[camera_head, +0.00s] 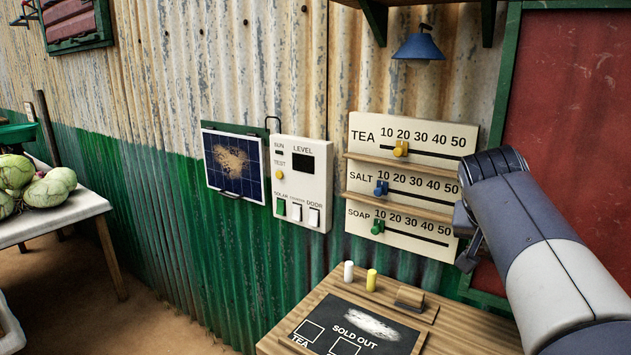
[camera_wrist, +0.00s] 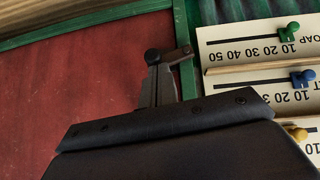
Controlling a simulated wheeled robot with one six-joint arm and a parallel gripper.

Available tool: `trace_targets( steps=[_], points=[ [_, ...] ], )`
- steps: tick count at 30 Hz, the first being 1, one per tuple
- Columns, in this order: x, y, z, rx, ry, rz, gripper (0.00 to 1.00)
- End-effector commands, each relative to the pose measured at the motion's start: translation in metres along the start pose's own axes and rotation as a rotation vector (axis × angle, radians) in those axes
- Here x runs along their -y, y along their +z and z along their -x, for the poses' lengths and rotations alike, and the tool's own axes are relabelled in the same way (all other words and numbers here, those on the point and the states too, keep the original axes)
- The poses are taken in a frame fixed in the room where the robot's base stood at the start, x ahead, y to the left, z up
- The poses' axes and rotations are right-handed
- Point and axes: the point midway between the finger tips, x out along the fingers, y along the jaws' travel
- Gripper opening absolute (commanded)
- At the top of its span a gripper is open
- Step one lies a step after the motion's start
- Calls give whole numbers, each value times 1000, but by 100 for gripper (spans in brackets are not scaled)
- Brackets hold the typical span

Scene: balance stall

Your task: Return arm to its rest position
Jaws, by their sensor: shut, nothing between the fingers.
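My arm (camera_head: 550,255) reaches in from the right edge of the head view, in front of the red panel. My gripper (camera_head: 467,250) is at its far end, just right of the price board, mostly seen from the side. In the wrist view my gripper (camera_wrist: 170,58) is shut and empty in front of the red panel. The price board (camera_wrist: 245,75) appears upside down at the right there. I cannot tell whether the gripper touches anything.
The price board (camera_head: 362,119) has yellow, blue and green sliders. A control box (camera_head: 311,205) and solar panel (camera_head: 222,188) hang left of it. A wooden counter (camera_head: 480,325) with a blackboard (camera_head: 375,340) and chalks stands below. A blue lamp (camera_head: 418,48) hangs above.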

Motion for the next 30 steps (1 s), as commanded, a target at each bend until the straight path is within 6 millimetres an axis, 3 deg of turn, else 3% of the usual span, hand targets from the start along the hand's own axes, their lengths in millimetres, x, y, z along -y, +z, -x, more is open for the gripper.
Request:
trace_targets(
  steps=[16, 30],
  points=[
    [-24, -8, 14, -74, -235, -266, 0],
    [-44, 1, 108, -74, -236, -259, 0]
  ],
)
